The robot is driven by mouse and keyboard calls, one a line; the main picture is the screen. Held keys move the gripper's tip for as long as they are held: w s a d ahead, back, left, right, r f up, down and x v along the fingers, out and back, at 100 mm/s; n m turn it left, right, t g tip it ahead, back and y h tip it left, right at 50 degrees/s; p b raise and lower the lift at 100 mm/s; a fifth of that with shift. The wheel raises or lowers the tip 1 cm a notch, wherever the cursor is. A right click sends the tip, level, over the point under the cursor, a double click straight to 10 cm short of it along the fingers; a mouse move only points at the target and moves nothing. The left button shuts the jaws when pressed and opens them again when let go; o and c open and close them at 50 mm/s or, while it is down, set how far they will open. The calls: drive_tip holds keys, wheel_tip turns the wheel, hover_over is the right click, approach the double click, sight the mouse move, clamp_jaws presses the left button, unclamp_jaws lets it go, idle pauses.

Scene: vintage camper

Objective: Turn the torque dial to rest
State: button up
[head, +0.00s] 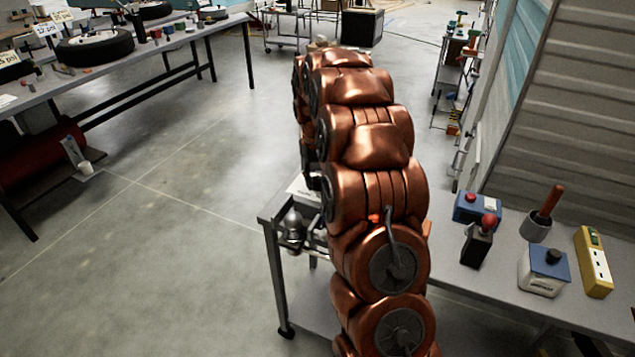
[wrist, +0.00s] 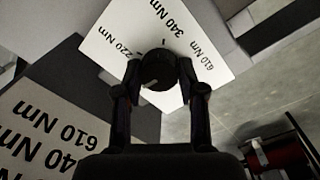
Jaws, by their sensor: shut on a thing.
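In the wrist view, the torque dial (wrist: 158,70) is a dark round knob with a pale pointer mark. It sits on a white plate (wrist: 205,32) printed with 220 Nm, 340 Nm and 610 Nm. My gripper (wrist: 157,84) is shut on the dial, one finger on each side. The pointer mark is partly shaded, so I cannot tell its exact setting. In the head view my copper arm hides the dial and the gripper.
A second white card (wrist: 40,135) with Nm values lies at the lower left of the wrist view. In the head view, a box with a blue top (head: 544,270), a yellow power strip (head: 593,262) and a red-knobbed lever (head: 479,242) stand on the bench at right. Open floor lies left.

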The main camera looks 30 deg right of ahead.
sight(316, 180)
drive_tip(key=shift+n, duration=0.6)
drive_tip(key=o, duration=1.1)
drive_tip(key=shift+o, duration=0.2)
wheel_tip(316, 180, up, 12)
drive_tip(key=shift+a, duration=0.4)
